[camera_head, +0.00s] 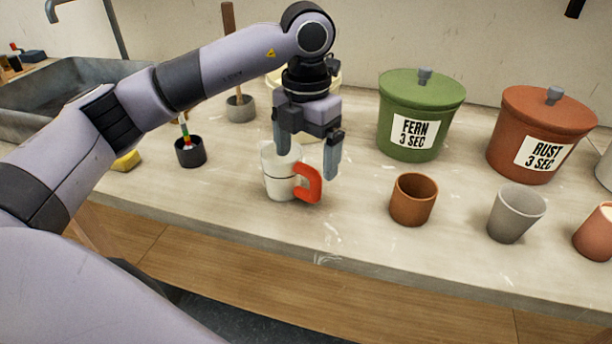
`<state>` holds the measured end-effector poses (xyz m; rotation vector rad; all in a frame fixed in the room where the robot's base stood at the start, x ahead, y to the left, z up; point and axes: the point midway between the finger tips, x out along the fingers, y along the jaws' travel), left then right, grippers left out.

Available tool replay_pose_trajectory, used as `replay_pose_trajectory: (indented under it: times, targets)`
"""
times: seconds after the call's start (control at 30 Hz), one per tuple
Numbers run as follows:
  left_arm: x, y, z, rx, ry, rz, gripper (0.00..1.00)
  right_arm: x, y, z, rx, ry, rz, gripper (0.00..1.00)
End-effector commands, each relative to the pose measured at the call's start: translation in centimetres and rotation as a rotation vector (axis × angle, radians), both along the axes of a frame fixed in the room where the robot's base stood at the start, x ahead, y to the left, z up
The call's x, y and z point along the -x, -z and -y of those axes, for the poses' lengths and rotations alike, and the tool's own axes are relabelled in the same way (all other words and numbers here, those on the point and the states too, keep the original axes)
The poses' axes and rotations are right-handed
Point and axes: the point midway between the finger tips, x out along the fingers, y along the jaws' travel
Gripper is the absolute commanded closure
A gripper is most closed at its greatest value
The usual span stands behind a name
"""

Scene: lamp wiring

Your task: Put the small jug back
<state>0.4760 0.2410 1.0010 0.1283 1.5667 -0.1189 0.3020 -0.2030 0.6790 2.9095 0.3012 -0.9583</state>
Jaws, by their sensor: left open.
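The small jug (279,182) is white with a dark line around it and a red handle (309,184) on its right side. It stands upright on the counter. My left gripper (308,165) points down at the jug from above and behind, with its fingers spread apart. One finger is over the jug's rim area and the other is to the right, behind the handle. Whether the fingers touch the jug cannot be told. My right gripper is not in view.
A brown cup (413,200) and a grey cup (516,214) stand to the right. A green lidded crock (418,116) and a rust lidded crock (539,135) stand behind them. A black cup (190,152) stands left, near a yellow sponge (127,161). The counter's front edge is close.

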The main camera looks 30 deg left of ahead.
Motion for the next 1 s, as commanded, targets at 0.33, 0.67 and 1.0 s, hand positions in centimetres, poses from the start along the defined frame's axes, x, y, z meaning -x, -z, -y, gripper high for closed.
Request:
replay_pose_trajectory:
  times: [0.33,0.67,1.0]
  targets:
    - [0.0,-4.4,0.1,0.0,0.001,0.0,0.05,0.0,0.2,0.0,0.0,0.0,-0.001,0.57]
    - [0.0,-4.6,0.1,0.0,0.001,-0.001,0.05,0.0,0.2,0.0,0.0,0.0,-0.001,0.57]
    - [0.0,-4.6,0.1,0.0,0.001,-0.001,0.05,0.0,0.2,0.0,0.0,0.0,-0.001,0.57]
